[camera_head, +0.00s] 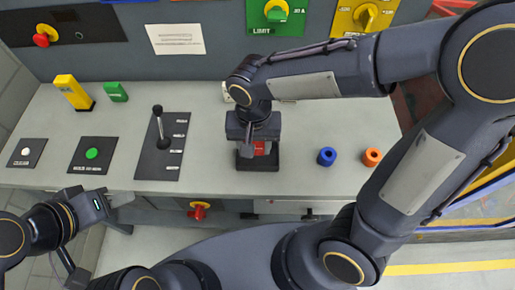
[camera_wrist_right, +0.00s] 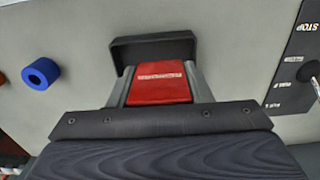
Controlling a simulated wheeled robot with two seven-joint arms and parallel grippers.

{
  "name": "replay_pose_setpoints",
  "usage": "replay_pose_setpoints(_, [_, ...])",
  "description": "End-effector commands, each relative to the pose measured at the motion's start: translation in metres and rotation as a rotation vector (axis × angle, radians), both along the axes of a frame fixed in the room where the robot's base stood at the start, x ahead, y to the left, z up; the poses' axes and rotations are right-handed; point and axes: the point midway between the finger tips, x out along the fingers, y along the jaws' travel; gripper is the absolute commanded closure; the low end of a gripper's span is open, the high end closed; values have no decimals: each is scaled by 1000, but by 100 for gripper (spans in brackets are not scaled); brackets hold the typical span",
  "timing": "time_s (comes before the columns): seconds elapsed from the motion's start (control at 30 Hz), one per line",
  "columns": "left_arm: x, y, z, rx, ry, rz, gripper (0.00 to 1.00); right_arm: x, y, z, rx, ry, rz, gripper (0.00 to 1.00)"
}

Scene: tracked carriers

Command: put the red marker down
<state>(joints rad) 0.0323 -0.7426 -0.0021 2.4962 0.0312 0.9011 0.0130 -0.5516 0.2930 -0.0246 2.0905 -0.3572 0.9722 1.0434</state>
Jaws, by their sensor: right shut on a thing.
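The red marker (camera_wrist_right: 158,85) is a red block with a pale label strip and a black foot, held between the fingers of my right gripper (camera_wrist_right: 160,88) in the right wrist view. In the head view the red marker (camera_head: 259,148) shows only partly under the right gripper (camera_head: 257,143), near the front middle of the grey worktop (camera_head: 215,150). Its black foot is at or just above the worktop; I cannot tell whether it touches. My left gripper (camera_head: 121,213) is empty and open, in front of the worktop's left part.
A yellow marker (camera_head: 74,93) and a green block (camera_head: 115,92) stand at the back left. A lever plate (camera_head: 170,165) is left of the right gripper. Blue (camera_head: 326,157) and orange (camera_head: 371,157) rings lie to the right. Button plates sit at the left.

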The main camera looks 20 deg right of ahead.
Motion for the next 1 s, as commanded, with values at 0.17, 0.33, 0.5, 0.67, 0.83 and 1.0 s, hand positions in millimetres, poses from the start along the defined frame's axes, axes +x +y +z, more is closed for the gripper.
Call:
replay_pose_setpoints(0.17, [0,0,0,0,0,0,64,6,-7,-11,0,1,0,78])
replay_pose_setpoints(0.33, [0,0,-3,0,0,0,64,8,-11,-37,-2,3,1,78])
replay_pose_setpoints(0.5, [0,0,-3,0,0,0,64,9,-11,-47,1,-1,2,78])
replay_pose_setpoints(0.67, [0,0,-3,0,0,0,64,9,-11,-47,1,-2,1,78])
replay_pose_setpoints(0.83, [0,0,-8,0,0,0,64,9,-11,-52,0,-2,1,78])
replay_pose_setpoints(1.0, [0,0,-6,0,0,0,64,9,-11,-50,1,-1,1,37])
